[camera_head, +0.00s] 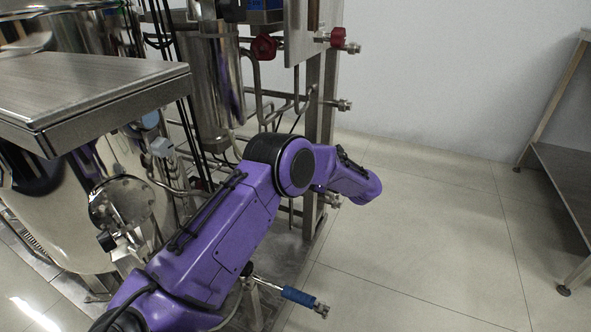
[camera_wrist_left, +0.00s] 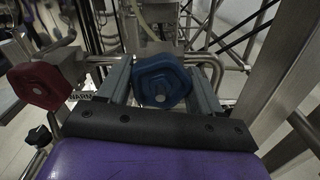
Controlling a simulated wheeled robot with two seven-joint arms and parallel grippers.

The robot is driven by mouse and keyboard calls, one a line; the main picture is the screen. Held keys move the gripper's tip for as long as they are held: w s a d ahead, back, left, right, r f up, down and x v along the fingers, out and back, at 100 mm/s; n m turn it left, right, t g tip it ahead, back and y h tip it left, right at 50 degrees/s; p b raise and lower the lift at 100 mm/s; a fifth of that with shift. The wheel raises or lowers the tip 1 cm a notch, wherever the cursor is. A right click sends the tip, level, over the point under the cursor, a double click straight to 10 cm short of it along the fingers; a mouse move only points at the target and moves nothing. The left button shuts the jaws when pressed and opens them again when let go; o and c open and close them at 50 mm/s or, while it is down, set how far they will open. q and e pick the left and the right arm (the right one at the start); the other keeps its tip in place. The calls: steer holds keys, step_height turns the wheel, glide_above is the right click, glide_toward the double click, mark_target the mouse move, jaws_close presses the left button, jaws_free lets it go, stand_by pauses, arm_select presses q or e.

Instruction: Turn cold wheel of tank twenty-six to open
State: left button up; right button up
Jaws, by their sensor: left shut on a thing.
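In the left wrist view a blue handwheel (camera_wrist_left: 162,84) sits between the two fingers of my left gripper (camera_wrist_left: 161,66). The fingers flank it on both sides and are shut on it. Its label and the tank's number are not readable, and how far it is turned cannot be told. In the head view my purple left arm comes in from the lower left and bends at the skid; its gripper and the blue wheel are hidden there. My right gripper is in neither view.
A red handwheel (camera_wrist_left: 40,84) with a label reading like "WARM" is left of the blue one. Red valves (camera_head: 264,47) and pipes line the steel skid frame. A blue-handled valve (camera_head: 298,296) sticks out low. Floor to the right is clear up to a steel table (camera_head: 567,170).

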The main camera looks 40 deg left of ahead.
arm_select(q)
steer(key=shift+s+f, duration=0.1)
steer(key=o, duration=1)
steer(key=shift+w+d, duration=0.2)
steer(key=shift+d, duration=0.15)
steer(key=p+v, duration=0.2)
steer(key=v, duration=0.7)
steer(key=shift+d, duration=0.35)
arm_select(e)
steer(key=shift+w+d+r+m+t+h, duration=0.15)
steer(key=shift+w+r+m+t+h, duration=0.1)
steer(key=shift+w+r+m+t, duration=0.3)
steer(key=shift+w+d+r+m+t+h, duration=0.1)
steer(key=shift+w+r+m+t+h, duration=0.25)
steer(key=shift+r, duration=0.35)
